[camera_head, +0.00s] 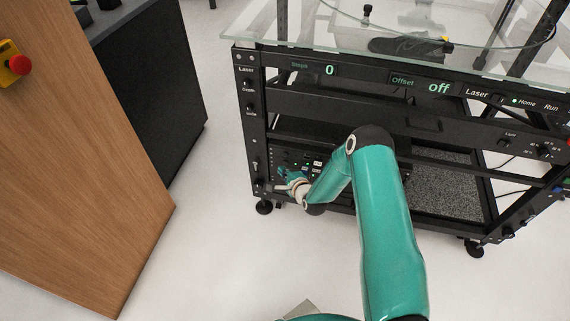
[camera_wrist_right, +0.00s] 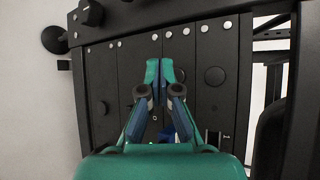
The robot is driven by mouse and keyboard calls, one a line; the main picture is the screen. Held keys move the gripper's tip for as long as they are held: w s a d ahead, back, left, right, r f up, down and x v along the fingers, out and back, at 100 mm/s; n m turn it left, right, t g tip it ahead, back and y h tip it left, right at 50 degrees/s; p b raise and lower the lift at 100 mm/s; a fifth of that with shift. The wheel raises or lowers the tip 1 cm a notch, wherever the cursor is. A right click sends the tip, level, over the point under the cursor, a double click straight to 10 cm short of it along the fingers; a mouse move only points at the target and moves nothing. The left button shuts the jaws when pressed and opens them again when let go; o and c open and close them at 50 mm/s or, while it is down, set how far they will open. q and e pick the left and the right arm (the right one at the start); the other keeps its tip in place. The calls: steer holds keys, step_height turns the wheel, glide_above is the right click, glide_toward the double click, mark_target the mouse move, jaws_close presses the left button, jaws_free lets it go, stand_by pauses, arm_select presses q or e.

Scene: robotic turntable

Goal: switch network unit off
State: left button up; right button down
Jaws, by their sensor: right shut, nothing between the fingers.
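A black unit (camera_head: 288,158) with small green lights and white labels sits low in the left part of the rack; it may be the network unit. My right gripper (camera_head: 281,175) is in front of this unit's face, partly hidden by my wrist. In the right wrist view my right gripper (camera_wrist_right: 159,72) is shut and empty, its fingertips together before a black panel (camera_wrist_right: 205,65) with screws and round knobs. I cannot tell whether the fingertips touch the panel. A small blue part (camera_wrist_right: 168,132) shows behind the fingers. The unit's switch cannot be made out. My left gripper is not in view.
The black rack frame (camera_head: 256,130) surrounds the unit, with a glass top (camera_head: 290,30) above. A wooden panel (camera_head: 80,150) with a red emergency button (camera_head: 19,65) stands at left. White floor (camera_head: 215,210) is free between them.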

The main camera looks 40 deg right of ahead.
stand_by(0.3)
steer(key=shift+w+d+b, duration=0.3)
steer(key=shift+b, duration=0.1)
steer(key=shift+w+d+b, duration=0.3)
steer(key=shift+d+b, duration=0.05)
stand_by(0.6)
steer(key=shift+s+a+r, duration=0.1)
steer(key=shift+s+a, duration=0.5)
steer(key=shift+a, duration=0.1)
steer(key=s+a+p, duration=0.1)
steer(key=s+a, duration=0.3)
steer(key=shift+a+p, duration=0.25)
steer(key=shift+p, duration=0.1)
stand_by(0.3)
stand_by(0.4)
